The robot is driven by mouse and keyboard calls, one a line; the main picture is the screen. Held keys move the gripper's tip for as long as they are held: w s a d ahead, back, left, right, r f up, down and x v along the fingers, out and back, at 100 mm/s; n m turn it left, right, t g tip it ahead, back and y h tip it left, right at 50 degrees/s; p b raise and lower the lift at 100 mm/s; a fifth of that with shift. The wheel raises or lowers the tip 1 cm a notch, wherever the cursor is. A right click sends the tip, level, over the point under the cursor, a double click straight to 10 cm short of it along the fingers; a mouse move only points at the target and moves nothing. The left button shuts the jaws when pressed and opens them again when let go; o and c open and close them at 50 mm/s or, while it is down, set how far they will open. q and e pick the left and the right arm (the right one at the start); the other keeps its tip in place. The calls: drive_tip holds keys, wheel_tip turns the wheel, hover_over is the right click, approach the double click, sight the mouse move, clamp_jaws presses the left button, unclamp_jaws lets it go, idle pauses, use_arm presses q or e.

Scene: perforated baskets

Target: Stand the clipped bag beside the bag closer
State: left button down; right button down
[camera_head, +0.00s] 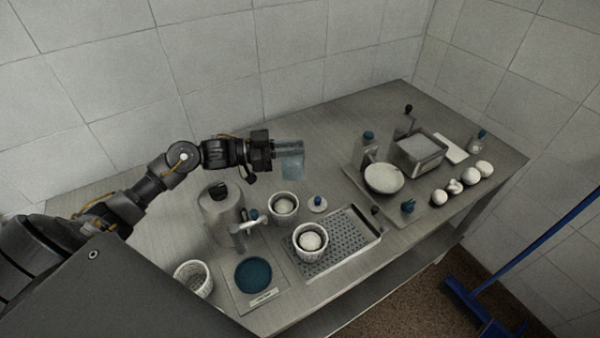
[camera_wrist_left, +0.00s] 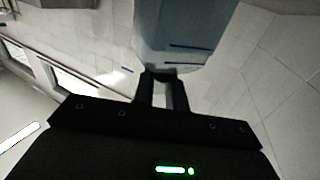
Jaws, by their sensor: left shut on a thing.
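My left gripper (camera_head: 276,149) reaches in from the left and is shut on a translucent blue-grey bag (camera_head: 292,165). The bag hangs from the jaws above the back part of the table, clear of the other objects. In the left wrist view the bag (camera_wrist_left: 185,35) shows beyond the two dark fingers (camera_wrist_left: 163,92), with dark lines across it. I cannot tell for sure which object is the bag closer; a small upright device with a dark knob (camera_head: 407,117) stands at the back right. My right gripper is not in view.
On the steel table (camera_head: 328,125) stand a metal urn (camera_head: 222,210), a basket with white content (camera_head: 284,206), another basket (camera_head: 311,242) on a perforated tray (camera_head: 345,245), a scale with a blue disc (camera_head: 254,274), a bowl (camera_head: 383,179) and white balls (camera_head: 468,178). The back middle is clear.

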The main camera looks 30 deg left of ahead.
sight(293, 158)
use_arm(q)
drive_tip(key=f, duration=0.4)
drive_tip(key=shift+w, duration=0.2)
drive_tip(key=shift+s+f, duration=0.1)
drive_tip(key=shift+f, duration=0.05)
wheel_tip(293, 158, down, 4)
drive_tip(key=shift+r+p, duration=0.2)
drive_tip(key=shift+p, duration=0.3)
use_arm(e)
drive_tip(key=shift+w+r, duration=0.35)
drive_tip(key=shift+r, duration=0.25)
use_arm(q)
drive_tip(key=shift+f, duration=0.2)
drive_tip(key=c, duration=1.4)
unclamp_jaws()
drive_tip(key=shift+c, duration=0.2)
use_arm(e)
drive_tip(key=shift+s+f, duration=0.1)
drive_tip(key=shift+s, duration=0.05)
